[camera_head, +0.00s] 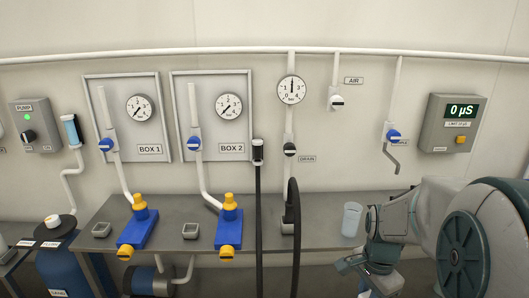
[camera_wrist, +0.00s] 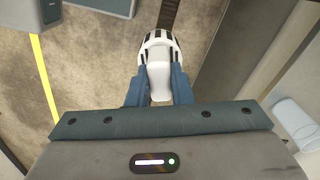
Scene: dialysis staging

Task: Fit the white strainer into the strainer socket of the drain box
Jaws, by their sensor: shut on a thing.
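The white strainer (camera_wrist: 158,45) shows in the wrist view, with dark slots around its rounded head and a plain white stem. My gripper (camera_wrist: 158,88) is shut on it, with one blue finger on each side of the stem. The strainer is over the brown floor, apart from other surfaces as far as I can see. In the head view my gripper (camera_head: 368,266) is low at the right, by the front of the bench, and the strainer is hard to make out. I cannot clearly identify the drain box or its socket in either view.
A grey bench (camera_head: 330,205) runs along the wall. A clear cup (camera_head: 351,219) stands on it close to my arm and also shows in the wrist view (camera_wrist: 294,118). A dark hose (camera_head: 292,240) hangs left of it. A dark strip (camera_wrist: 171,14) lies beyond the strainer.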

